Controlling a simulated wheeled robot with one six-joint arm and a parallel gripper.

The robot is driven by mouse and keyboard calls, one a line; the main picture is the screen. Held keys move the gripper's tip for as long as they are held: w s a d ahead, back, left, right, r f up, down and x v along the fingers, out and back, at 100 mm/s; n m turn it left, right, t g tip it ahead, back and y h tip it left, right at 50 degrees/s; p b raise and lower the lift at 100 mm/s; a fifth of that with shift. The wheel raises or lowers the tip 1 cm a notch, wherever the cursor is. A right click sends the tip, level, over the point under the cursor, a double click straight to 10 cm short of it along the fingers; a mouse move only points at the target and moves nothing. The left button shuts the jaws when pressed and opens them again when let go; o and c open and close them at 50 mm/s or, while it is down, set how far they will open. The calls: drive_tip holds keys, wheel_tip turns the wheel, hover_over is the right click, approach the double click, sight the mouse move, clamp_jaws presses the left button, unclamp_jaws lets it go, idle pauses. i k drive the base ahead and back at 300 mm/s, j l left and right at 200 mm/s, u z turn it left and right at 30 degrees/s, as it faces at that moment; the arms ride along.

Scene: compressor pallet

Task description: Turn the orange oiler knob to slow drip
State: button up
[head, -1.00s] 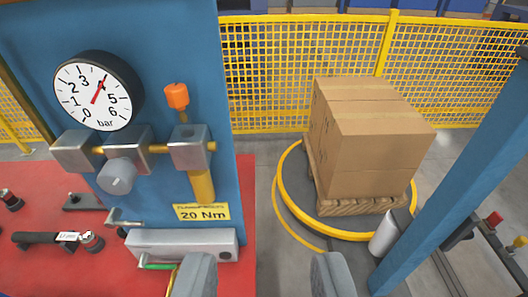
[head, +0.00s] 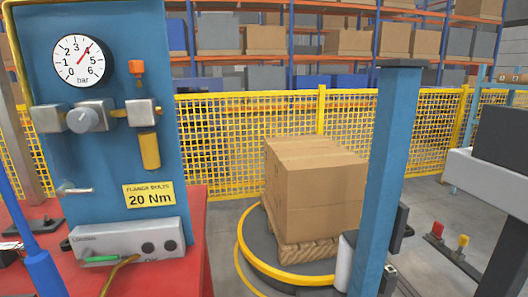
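A yellow cylinder (head: 149,151) hangs below that block. I cannot read any drip setting on the knob, and no drip is visible. My gripper is not in view now; nothing is seen touching the knob.
Left of the knob are a round bar gauge (head: 82,59), its red needle near 4, and a grey round knob (head: 83,120). A "20 Nm" label (head: 149,195) is below. A boxed pallet (head: 313,190) and blue post (head: 390,170) stand right.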

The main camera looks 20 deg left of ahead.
sight(136, 67)
drive_tip(key=u, duration=1.2)
